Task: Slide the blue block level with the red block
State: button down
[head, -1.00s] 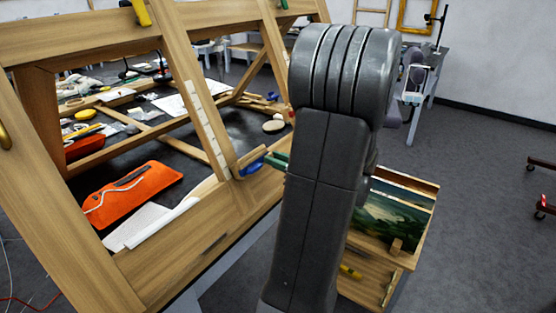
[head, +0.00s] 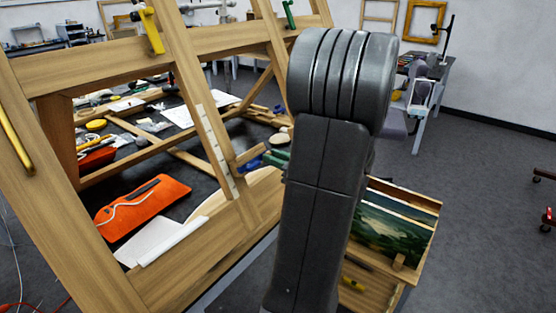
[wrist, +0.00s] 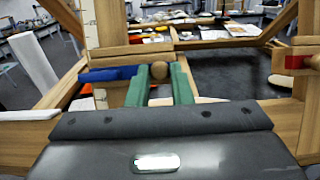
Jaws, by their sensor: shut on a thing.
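In the wrist view, my gripper (wrist: 158,80) has its green fingers shut on a round wooden knob (wrist: 158,70). The blue block (wrist: 108,74) sits just left of the fingers, on the wooden slider by the upright post. The red block (wrist: 297,62) is at the right edge, on a wooden piece of another post, and appears slightly higher in the picture than the blue one. In the head view, the blue block (head: 250,164) shows beside the post, with a green finger (head: 277,156) to its right. My arm covers the rest of the gripper there, and I cannot make out the red block.
A white scale strip (head: 217,150) runs along the post. The large wooden easel frame (head: 150,60) surrounds a dark table with an orange pouch (head: 143,205) and loose items. A small cart with a painting (head: 395,225) stands at the right, beyond my arm.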

jog(key=c, duration=1.3)
grip_release()
jog(key=shift+d, duration=0.1)
jog(key=b+v, duration=0.2)
jog(key=v, duration=1.1)
jog(key=shift+s+d, duration=0.3)
jog(key=shift+w+a, duration=0.1)
jog(key=p+x, duration=0.1)
jog(key=x, duration=1.2)
jog(key=shift+w+a+f+p, duration=0.15)
jog(key=shift+a+f+p, duration=0.05)
jog(key=shift+p, duration=0.15)
